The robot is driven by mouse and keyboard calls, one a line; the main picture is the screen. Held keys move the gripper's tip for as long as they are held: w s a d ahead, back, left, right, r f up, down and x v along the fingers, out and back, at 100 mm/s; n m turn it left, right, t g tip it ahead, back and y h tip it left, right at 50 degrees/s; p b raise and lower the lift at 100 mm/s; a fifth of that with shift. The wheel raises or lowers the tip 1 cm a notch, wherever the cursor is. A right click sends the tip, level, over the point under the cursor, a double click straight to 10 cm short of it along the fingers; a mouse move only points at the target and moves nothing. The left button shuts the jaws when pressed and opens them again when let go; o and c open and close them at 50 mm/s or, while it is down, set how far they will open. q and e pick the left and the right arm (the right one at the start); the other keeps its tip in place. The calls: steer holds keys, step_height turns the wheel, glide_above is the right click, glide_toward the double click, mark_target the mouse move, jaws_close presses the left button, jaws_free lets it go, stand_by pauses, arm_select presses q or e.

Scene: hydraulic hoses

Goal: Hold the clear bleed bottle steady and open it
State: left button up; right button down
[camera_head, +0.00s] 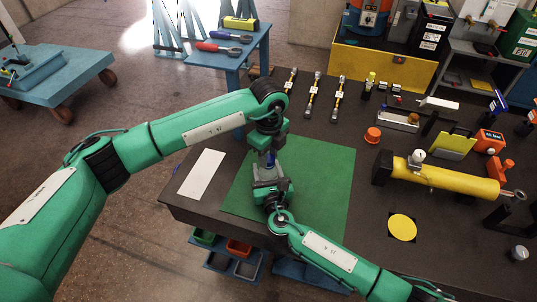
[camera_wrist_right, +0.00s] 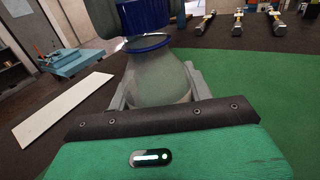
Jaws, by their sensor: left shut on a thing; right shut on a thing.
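The clear bleed bottle (camera_wrist_right: 155,78) stands upright in the right wrist view, with a blue cap (camera_wrist_right: 145,20) and collar at its top. In the head view the bottle (camera_head: 265,172) shows small over the green mat, partly hidden between my grippers. My right gripper (camera_wrist_right: 155,92) is shut on the bottle's body, one grey finger on each side. My left gripper (camera_head: 268,152) comes down from above and is shut on the blue cap; its dark fingers flank the cap in the wrist view. Whether the cap is loose from the neck, I cannot tell.
The green mat (camera_head: 330,178) lies on the dark bench, with a white strip (camera_head: 202,173) to its left. Hose fittings (camera_head: 313,95) lie behind. An orange cap (camera_head: 373,135), a yellow cylinder (camera_head: 445,180) and a yellow disc (camera_head: 402,227) are at right. The mat's right part is clear.

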mark_target(269, 158)
arm_select(q)
steer(key=shift+r, duration=1)
steer(key=shift+r, duration=2)
arm_select(e)
steer(key=c, duration=0.5)
jaws_free()
